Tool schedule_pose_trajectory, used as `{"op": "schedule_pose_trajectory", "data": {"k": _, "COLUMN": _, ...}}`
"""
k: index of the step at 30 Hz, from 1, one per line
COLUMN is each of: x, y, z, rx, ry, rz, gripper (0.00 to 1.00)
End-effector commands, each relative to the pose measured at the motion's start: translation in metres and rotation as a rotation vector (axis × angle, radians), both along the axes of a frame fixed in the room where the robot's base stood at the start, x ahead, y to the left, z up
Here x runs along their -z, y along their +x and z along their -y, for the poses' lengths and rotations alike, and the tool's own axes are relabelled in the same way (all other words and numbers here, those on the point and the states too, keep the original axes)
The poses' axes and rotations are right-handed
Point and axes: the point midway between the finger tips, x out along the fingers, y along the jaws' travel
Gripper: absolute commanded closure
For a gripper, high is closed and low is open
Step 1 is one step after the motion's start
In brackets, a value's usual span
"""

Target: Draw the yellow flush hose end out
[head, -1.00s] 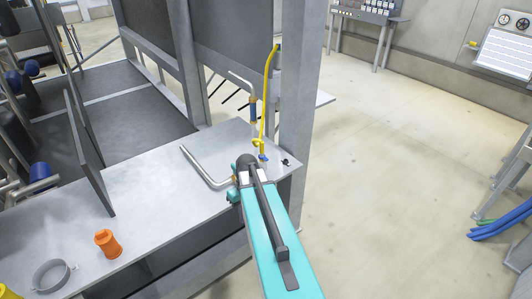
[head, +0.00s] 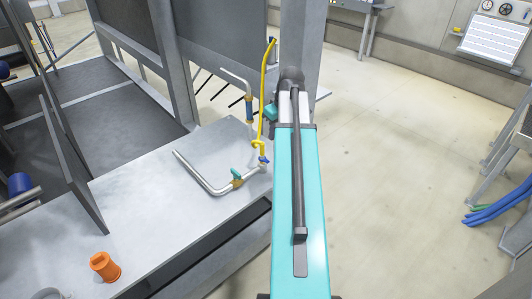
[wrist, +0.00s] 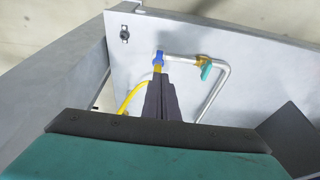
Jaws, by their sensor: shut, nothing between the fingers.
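The yellow hose (head: 268,85) hangs from the grey post down to the bench corner in the head view. Its lower end meets a blue collar (head: 263,160) at the end of a bent metal pipe (head: 205,184) with a teal-handled valve (head: 237,174). In the wrist view the blue collar (wrist: 159,56) and the yellow hose (wrist: 130,98) show just beyond and left of my gripper (wrist: 159,76). Its dark fingers are shut together and empty. They partly cover the hose end, and I cannot tell if they touch it. The head view hides the fingers behind my arm.
A grey post (head: 300,35) stands close behind my arm. A second bent pipe with a blue sleeve (head: 249,108) is just left of the hose. An orange fitting (head: 104,266) sits on the bench (head: 150,210).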

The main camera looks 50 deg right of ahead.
Motion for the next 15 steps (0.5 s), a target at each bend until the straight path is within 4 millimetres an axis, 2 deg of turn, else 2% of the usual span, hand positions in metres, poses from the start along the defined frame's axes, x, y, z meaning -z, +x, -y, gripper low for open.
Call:
{"op": "schedule_pose_trajectory", "data": {"k": 3, "x": -0.0048, "y": -0.0026, "z": 0.0038, "rx": 0.001, "ry": -0.004, "rz": 0.004, "gripper": 1.0}}
{"op": "schedule_pose_trajectory", "data": {"k": 15, "x": -0.0034, "y": -0.0047, "z": 0.0071, "rx": 0.007, "ry": -0.004, "rz": 0.004, "gripper": 1.0}}
